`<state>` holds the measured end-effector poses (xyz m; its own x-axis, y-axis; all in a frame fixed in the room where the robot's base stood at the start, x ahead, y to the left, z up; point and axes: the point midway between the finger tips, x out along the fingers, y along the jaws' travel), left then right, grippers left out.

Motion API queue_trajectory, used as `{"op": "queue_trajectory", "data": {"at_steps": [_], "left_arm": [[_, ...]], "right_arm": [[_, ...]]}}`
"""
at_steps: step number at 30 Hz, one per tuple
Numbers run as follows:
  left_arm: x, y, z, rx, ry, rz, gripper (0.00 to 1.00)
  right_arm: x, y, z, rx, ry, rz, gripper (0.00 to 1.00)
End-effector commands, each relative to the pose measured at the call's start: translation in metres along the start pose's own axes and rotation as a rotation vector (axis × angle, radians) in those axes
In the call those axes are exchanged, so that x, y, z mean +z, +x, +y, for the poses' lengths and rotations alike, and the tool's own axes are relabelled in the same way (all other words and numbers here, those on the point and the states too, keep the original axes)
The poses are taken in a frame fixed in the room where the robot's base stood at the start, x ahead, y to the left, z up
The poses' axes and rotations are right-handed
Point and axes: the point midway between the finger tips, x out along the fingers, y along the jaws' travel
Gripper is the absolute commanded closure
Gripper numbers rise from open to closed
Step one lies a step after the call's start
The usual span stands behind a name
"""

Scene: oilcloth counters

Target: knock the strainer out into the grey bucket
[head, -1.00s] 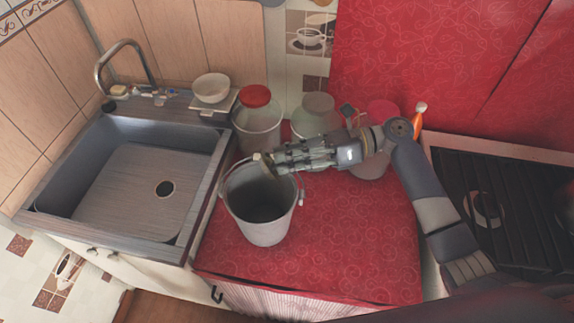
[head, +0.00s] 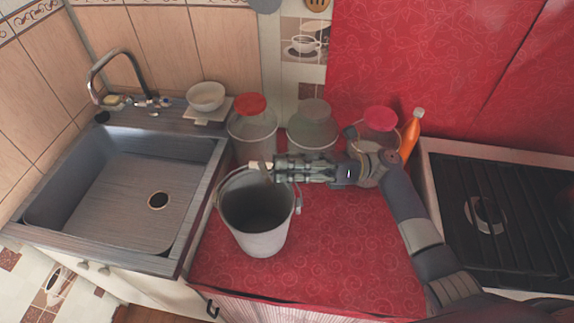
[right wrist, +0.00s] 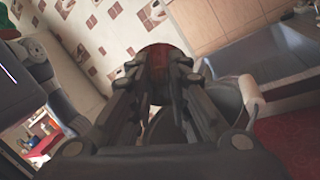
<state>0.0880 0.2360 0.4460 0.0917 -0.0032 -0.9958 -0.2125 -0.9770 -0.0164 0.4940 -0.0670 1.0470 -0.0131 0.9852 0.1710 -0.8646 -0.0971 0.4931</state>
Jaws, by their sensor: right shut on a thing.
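The grey bucket (head: 262,243) stands upright on the red oilcloth counter, with its open mouth facing up and its inside dark. My right gripper (head: 272,168) reaches in from the right and is level over the bucket's back rim. It is shut on a small tan and brown thing, probably the strainer (head: 263,171), which shows only as a narrow piece at the fingertips. In the right wrist view a round, dark reddish-brown part of it (right wrist: 158,62) shows beyond the fingers. Its contents cannot be made out. My left gripper is not in view.
Lidded jars with a red lid (head: 251,104), a greyish lid (head: 314,110) and a pink lid (head: 381,119) stand behind the bucket. An orange bottle (head: 411,135) is beside them. The sink (head: 110,200) is left, the stove (head: 490,210) right. The counter's front (head: 340,250) is clear.

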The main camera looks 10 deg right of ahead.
Motion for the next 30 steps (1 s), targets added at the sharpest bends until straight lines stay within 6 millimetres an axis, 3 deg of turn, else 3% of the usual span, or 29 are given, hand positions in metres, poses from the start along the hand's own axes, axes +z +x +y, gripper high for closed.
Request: {"op": "queue_trajectory", "data": {"at_steps": [2, 14, 20, 30], "left_arm": [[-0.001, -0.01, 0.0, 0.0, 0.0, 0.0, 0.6], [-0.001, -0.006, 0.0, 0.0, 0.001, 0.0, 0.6], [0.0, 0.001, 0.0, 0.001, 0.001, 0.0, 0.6], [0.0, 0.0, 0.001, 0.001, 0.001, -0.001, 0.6]], "right_arm": [[0.008, 0.001, 0.004, 0.0, 0.001, 0.0, 1.0], [0.004, 0.001, 0.002, 0.0, 0.0, 0.001, 1.0], [-0.009, -0.002, -0.005, 0.0, 0.0, 0.001, 1.0], [-0.008, -0.002, -0.004, 0.0, -0.001, 0.001, 1.0]]}}
